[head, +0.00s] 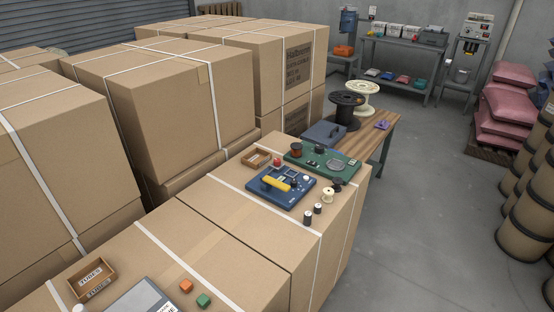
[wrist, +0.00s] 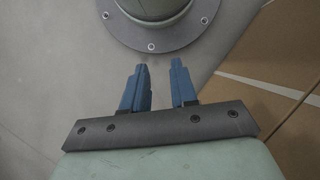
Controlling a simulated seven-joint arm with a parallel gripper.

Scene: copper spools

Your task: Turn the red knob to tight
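A small red knob-like piece (head: 277,162) shows in the head view, at the back left edge of a blue board (head: 281,200) on top of a large carton. It is too small to read any mark or setting on it. The blue board also carries a yellow cylinder (head: 275,183) lying on its side. My gripper (wrist: 161,72) shows only in the wrist view. Its two blue fingers are apart with nothing between them. Neither the red knob nor the blue board is in the wrist view, so my gripper is away from them.
A green board (head: 322,162), a small wooden tray (head: 256,159) and several small spools surround the blue board. A wooden table (head: 374,135) with larger spools stands behind. Tall strapped cartons (head: 170,95) rise at left. Orange (head: 186,286) and green (head: 203,300) blocks lie in front.

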